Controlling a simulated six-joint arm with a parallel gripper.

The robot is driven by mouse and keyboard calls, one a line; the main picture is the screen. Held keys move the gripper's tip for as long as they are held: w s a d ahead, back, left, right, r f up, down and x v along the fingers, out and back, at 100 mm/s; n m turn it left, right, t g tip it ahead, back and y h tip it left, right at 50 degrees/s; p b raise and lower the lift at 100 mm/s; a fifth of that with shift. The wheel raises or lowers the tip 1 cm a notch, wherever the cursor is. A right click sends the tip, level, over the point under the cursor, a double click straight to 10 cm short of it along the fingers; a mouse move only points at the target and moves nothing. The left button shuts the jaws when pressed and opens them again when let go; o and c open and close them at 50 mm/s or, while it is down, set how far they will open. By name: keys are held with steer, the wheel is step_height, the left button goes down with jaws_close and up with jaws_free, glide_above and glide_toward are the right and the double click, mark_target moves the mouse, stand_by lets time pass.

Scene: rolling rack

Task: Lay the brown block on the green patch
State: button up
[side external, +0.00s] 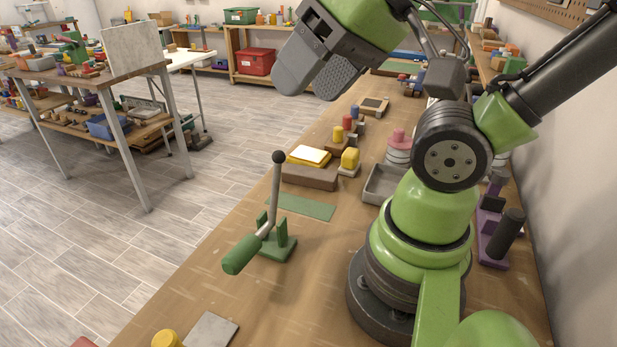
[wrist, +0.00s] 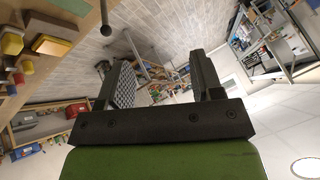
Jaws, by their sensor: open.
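The brown block (side external: 309,178) lies on the wooden bench, just behind the green patch (side external: 303,206), and does not rest on it. The green patch is flat and its visible surface is bare. In the wrist view the brown block (wrist: 57,25) and part of the green patch (wrist: 73,6) show at the upper left. My gripper (side external: 318,78) is raised high above the bench, tilted, with its jaws apart. The wrist view shows nothing between the fingers (wrist: 162,80).
A lever with a black knob (side external: 278,157) and green base stands in front of the patch. A grey tray (side external: 383,185) is to the right.

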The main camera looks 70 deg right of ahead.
steer(key=shift+w, duration=0.1)
steer(key=n+g+h, duration=0.2)
steer(key=n+g, duration=0.3)
steer(key=g, duration=0.2)
glide_above(314, 172)
step_height(314, 172, down, 21)
step_height(314, 172, down, 4)
steer(key=shift+f, duration=0.1)
step_height(314, 172, down, 6)
steer(key=shift+a+r, duration=0.1)
steer(key=shift+r, duration=0.1)
